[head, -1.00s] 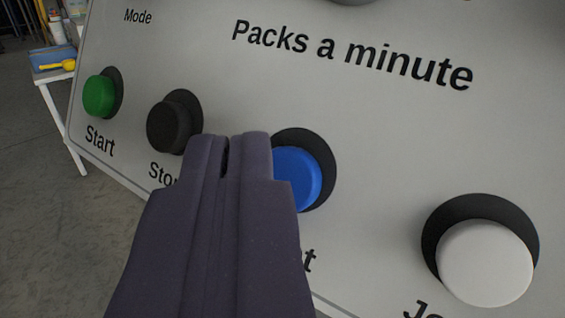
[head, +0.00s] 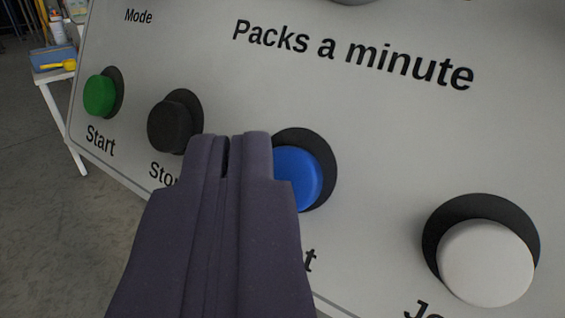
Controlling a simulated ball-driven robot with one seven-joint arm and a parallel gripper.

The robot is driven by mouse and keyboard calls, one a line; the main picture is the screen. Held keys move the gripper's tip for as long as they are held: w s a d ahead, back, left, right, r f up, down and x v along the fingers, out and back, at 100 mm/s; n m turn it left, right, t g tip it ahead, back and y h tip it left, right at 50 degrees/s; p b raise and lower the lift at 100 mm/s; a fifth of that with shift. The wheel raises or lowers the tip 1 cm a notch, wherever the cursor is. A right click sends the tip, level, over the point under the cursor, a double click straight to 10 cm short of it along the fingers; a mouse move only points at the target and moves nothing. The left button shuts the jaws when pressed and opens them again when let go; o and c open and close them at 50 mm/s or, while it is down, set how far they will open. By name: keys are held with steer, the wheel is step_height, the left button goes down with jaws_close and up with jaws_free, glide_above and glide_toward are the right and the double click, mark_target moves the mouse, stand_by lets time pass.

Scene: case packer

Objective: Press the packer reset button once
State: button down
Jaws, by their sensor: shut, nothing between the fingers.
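The blue button (head: 304,178) stands out from a dark round collar on the grey panel. Its label is mostly hidden behind my gripper; only a final "t" shows below it. My gripper (head: 229,140) is shut and empty. Its tips overlap the left edge of the blue button in the picture, between it and the black button. I cannot tell whether the tips touch the blue button.
The panel (head: 400,140) also carries a green Start button (head: 99,96), a black button (head: 170,126) labelled "Sto…" and a large white button (head: 485,263) at lower right. A white table (head: 54,78) with a yellow item stands beyond its left edge.

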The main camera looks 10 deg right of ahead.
stand_by(0.4)
steer(key=shift+w+d+f, duration=0.2)
steer(key=shift+w+d, duration=0.05)
steer(key=shift+w, duration=0.05)
steer(key=shift+w+d+f+b, duration=0.2)
steer(key=shift+d+b, duration=0.05)
steer(key=shift+b, duration=0.1)
stand_by(0.6)
steer(key=shift+s+a+r, duration=0.1)
steer(key=shift+r, duration=0.05)
steer(key=shift+s+a+r+p, duration=0.3)
steer(key=shift+s+a+p, duration=0.1)
steer(key=shift+p, duration=0.15)
stand_by(0.3)
steer(key=s+a+r+p, duration=0.2)
steer(key=s+a+p, duration=0.1)
steer(key=shift+s+r, duration=0.1)
steer(key=shift+r, duration=0.15)
